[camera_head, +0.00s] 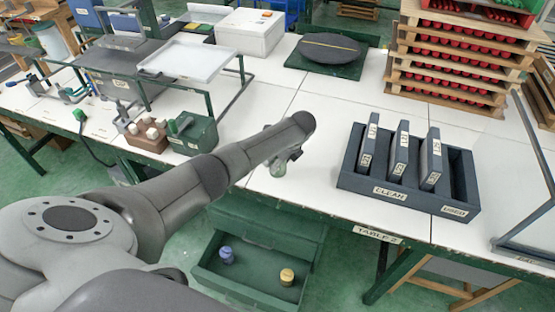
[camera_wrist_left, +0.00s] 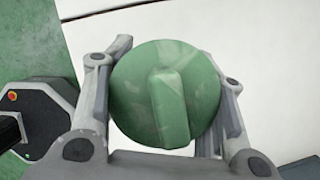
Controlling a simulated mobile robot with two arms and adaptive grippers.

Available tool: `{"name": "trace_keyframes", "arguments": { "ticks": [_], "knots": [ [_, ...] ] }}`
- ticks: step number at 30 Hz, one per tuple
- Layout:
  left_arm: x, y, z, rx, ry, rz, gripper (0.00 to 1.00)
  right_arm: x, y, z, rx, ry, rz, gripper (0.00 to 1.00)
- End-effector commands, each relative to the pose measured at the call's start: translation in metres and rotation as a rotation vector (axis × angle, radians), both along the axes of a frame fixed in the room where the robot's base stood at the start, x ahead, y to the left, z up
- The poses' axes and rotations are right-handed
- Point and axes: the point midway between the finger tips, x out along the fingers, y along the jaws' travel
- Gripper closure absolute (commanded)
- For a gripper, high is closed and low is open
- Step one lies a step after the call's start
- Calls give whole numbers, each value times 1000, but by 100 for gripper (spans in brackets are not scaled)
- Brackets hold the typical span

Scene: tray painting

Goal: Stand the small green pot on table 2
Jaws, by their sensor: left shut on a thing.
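The small green pot (camera_wrist_left: 165,95) fills the middle of the left wrist view, its round top with a raised grip bar facing the camera. My left gripper (camera_wrist_left: 163,105) is shut on it, one finger on each side. In the head view the left gripper (camera_head: 285,163) points down near the front edge of the white table 2 (camera_head: 310,190). The pot (camera_head: 278,169) shows only as a small pale-green patch there, mostly hidden by the gripper. I cannot tell whether its base touches the table. My right gripper is not in view.
A dark rack labelled CLEAN (camera_head: 400,193) holds upright slabs to the right. An open green drawer (camera_head: 225,283) below holds a blue pot (camera_head: 226,254) and a yellow pot (camera_head: 287,277). A green box (camera_head: 193,133) stands left. White tabletop between gripper and rack is clear.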

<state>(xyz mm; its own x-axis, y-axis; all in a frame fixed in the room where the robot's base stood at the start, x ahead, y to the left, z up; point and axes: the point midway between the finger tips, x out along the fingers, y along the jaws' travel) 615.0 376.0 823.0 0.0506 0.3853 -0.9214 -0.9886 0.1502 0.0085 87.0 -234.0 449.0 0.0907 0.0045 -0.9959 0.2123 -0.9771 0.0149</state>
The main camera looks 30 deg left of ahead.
Motion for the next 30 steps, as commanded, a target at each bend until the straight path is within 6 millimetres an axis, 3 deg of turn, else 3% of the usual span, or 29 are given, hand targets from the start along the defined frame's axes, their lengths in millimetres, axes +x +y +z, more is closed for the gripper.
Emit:
{"name": "trace_keyframes", "arguments": {
  "ticks": [9,10,15,25,30],
  "knots": [
    [0,0,-2,1,-2,0,63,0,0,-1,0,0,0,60],
    [0,0,-2,1,0,0,47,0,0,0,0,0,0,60],
    [0,0,-2,1,0,0,29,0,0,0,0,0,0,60],
    [0,0,0,1,-1,0,29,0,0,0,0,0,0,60],
    [0,-6,14,0,-3,-1,29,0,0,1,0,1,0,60]
  ]
}}
